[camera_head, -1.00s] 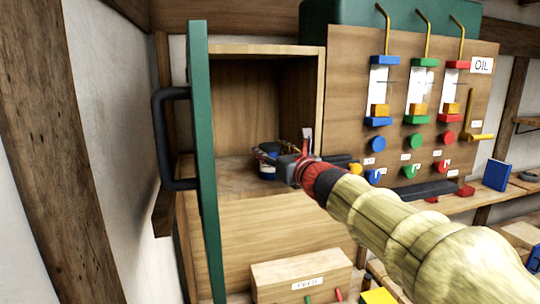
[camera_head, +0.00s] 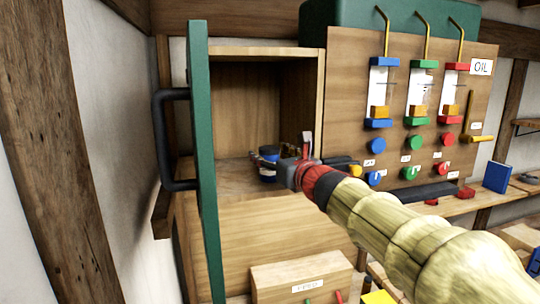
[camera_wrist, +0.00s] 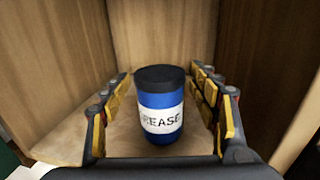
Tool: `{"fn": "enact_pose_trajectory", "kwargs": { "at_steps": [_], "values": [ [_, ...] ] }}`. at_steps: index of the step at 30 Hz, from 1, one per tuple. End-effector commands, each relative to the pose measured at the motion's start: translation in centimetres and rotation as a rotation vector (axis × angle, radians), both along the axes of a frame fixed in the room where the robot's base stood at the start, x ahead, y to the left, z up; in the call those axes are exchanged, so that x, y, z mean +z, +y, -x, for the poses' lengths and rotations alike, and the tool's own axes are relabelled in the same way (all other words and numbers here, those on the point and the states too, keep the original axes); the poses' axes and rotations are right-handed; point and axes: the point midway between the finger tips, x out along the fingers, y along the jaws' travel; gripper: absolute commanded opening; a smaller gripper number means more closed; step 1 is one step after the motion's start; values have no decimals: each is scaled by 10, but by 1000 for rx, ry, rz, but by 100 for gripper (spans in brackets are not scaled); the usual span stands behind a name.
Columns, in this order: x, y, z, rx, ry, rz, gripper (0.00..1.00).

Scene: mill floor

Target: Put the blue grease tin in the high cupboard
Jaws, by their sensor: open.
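The blue grease tin (camera_wrist: 160,100) has a dark lid and a white label reading "GREASE". It stands upright on the floor of the open cupboard (camera_head: 312,100). In the head view the tin (camera_head: 268,158) shows near the cupboard's front right, partly hidden by my gripper (camera_head: 288,160). In the wrist view my gripper (camera_wrist: 165,100) is open, its yellow-padded fingers on either side of the tin, with a visible gap on each side. The green cupboard door (camera_head: 205,180) with its dark handle (camera_head: 165,140) stands swung open on the left.
An oil panel (camera_head: 345,100) with coloured gauges and knobs stands right of the cupboard. Below is a labelled wooden box (camera_head: 275,275). A shelf on the right holds a blue block (camera_head: 497,176). The back of the cupboard is empty.

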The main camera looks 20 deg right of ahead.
Motion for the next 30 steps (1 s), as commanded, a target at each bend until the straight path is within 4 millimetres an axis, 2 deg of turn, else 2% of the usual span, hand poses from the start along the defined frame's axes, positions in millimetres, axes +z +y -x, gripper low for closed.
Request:
{"fn": "enact_pose_trajectory", "kwargs": {
  "at_steps": [6, 21, 25, 30],
  "values": [
    [5, -1, 3, -1, -2, 0, 61],
    [3, -20, 96, -2, -2, 1, 61],
    [3, -23, 110, -2, -1, 1, 61],
    [3, -23, 118, 0, 0, -1, 61]
  ]
}}
